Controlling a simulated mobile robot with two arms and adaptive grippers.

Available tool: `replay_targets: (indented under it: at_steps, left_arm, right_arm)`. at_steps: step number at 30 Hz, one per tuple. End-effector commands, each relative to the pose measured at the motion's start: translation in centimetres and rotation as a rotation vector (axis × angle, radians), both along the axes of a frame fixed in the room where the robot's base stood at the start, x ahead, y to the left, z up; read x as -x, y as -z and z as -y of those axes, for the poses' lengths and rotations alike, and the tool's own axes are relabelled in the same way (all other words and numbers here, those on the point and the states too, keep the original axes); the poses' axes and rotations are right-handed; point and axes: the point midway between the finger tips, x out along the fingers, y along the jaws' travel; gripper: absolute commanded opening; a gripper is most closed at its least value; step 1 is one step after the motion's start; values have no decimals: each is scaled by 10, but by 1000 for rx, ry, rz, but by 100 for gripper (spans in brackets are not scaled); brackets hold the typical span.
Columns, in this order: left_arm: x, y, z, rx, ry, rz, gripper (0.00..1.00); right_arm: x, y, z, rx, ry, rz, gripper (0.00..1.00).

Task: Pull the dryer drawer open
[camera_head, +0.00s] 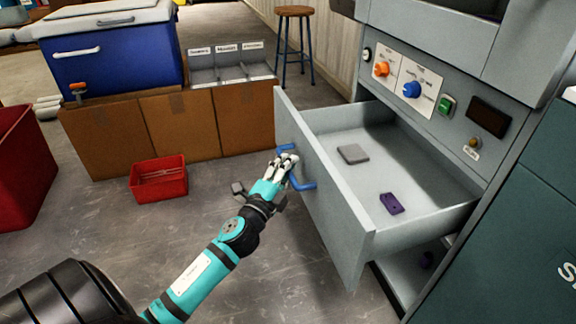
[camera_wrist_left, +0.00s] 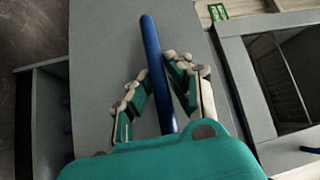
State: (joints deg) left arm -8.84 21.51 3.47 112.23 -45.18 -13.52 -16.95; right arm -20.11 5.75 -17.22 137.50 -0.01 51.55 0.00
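The grey dryer drawer (camera_head: 352,240) stands well out of the cabinet, with its inside open to view. Its blue bar handle (camera_head: 306,186) is on the front panel; the handle also shows in the left wrist view (camera_wrist_left: 151,42). My left gripper (camera_head: 287,161) is at the handle. In the left wrist view its two fingers (camera_wrist_left: 157,72) close in on either side of the blue bar, with the bar between them. A flat grey piece (camera_head: 353,154) and a purple piece (camera_head: 391,203) lie on the drawer floor. My right gripper is not in view.
The dryer's control panel (camera_head: 404,86) with orange and blue knobs is above the drawer. A red bin (camera_head: 158,194) is on the floor at left, before brown boxes (camera_head: 182,127) and a blue cooler (camera_head: 112,55). The floor in front of the drawer is clear.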

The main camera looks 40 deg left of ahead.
Motion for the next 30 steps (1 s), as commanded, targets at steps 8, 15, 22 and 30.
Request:
replay_targets:
  at_steps: [8,15,22,30]
  left_arm:
    - [0,2,1,0,1,-4,38]
    - [5,2,1,0,-1,-2,38]
    - [44,9,6,2,-3,-6,38]
    - [97,15,13,3,-2,-6,38]
  right_arm:
    - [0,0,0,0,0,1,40]
    - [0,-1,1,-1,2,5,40]
    - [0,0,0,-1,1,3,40]
    - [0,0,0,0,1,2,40]
